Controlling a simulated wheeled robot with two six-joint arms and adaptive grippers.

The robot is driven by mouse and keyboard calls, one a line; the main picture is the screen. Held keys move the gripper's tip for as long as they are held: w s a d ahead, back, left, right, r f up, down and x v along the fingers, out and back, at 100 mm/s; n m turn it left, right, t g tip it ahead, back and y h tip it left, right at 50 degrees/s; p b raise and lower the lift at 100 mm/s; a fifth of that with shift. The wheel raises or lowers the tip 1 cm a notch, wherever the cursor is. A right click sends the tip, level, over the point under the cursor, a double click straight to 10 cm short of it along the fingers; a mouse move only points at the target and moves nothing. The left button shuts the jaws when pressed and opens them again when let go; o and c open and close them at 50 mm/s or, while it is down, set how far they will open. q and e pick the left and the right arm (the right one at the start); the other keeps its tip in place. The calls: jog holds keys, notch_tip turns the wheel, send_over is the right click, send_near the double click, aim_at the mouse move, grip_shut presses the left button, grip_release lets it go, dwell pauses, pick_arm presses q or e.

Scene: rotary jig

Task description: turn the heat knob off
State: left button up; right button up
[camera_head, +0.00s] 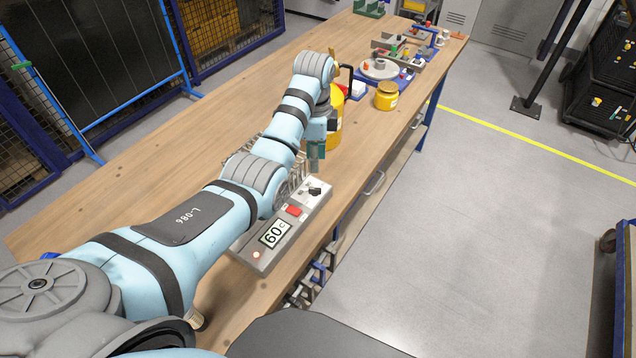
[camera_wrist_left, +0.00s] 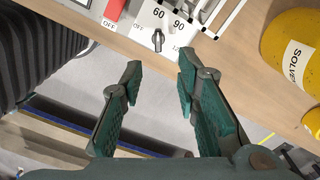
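In the left wrist view the heat knob (camera_wrist_left: 158,40) sits on a white dial marked OFF, 60 and 90. Its bar looks roughly upright there, near the 60 line; its exact pointing is too small to tell. My left gripper (camera_head: 316,165) is above the knob in the head view. In the left wrist view my left gripper (camera_wrist_left: 160,68) is open and empty, the knob just beyond its fingertips, apart from them. My right gripper is not seen.
A red switch (camera_head: 293,210) is on the box beside the knob. A wire rack (camera_wrist_left: 215,15) stands behind the dial. A yellow solvent container (camera_wrist_left: 292,50) is close by on the right. A yellow jar (camera_head: 386,97) and a round jig (camera_head: 379,70) are farther along the wooden bench (camera_head: 110,180).

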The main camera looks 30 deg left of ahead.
pick_arm(q)
send_over(315, 189)
jog(key=f, duration=0.2)
jog(key=s+f, duration=0.1)
jog(key=f, duration=0.1)
jog(key=shift+f, duration=0.4)
jog(key=f, duration=0.2)
jog(key=w+f+b, duration=0.1)
jog(key=f, duration=0.2)
jog(key=shift+w+f+b, duration=0.15)
jog(key=shift+w+b, duration=0.05)
jog(key=shift+b, duration=0.1)
jog(key=shift+w+f, duration=0.1)
jog(key=shift+f, duration=0.15)
jog(key=shift+s+r, duration=0.2)
jog(key=shift+s, duration=0.15)
jog(key=shift+c, duration=1)
jog(key=shift+r, duration=0.1)
jog(key=c, duration=0.3)
grip_shut()
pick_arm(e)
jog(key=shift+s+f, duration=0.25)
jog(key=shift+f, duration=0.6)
